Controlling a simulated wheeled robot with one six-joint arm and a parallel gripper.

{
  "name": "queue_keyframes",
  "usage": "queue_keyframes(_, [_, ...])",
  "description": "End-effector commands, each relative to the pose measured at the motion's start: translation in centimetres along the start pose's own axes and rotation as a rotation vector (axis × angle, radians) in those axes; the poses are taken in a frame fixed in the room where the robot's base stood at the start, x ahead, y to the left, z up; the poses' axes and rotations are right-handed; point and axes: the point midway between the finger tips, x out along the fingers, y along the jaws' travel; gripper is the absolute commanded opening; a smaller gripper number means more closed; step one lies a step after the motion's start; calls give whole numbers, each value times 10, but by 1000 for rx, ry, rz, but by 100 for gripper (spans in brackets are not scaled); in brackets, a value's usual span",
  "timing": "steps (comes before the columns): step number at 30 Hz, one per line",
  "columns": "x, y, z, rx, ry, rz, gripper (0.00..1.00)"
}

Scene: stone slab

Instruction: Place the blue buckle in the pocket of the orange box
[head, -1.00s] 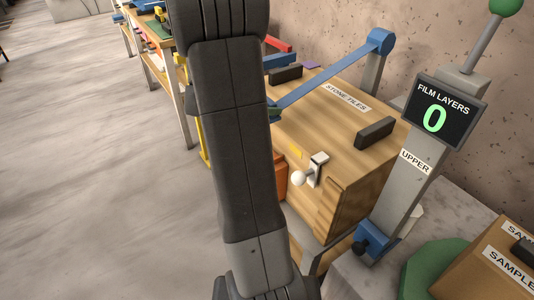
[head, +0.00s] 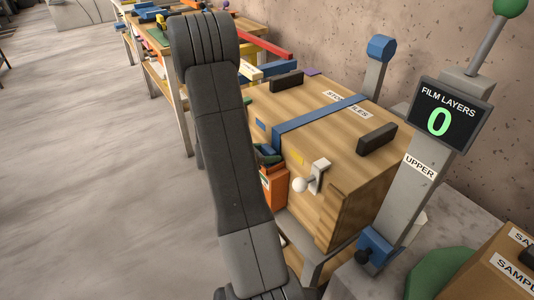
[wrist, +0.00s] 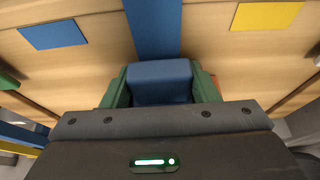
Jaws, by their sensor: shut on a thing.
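In the wrist view my gripper (wrist: 160,88) has green fingers shut on the blue buckle (wrist: 160,82), one at each side. The blue strap (wrist: 152,25) runs up from behind the buckle. In the head view the strap (head: 322,112) lies across the top of the wooden stone tiles crate (head: 345,150). My gripper (head: 268,156) is at the crate's front, just above the orange box (head: 273,188), partly hidden by my arm. The pocket is hidden. I cannot tell whether the buckle is inside it.
A white-knobbed lever (head: 302,184) sticks out of the crate right of the orange box. Dark handles (head: 377,138) stand on the crate top. A grey post with a film layers display (head: 438,121) reading 0 stands at right. A workbench (head: 160,70) stands behind; floor at left is clear.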

Motion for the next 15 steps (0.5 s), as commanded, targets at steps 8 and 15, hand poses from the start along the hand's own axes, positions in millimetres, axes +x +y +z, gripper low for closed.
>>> queue_keyframes(8, [1, 0, -1, 2, -1, 1, 30])
queue_keyframes(15, [0, 0, -1, 1, 0, 1, 76])
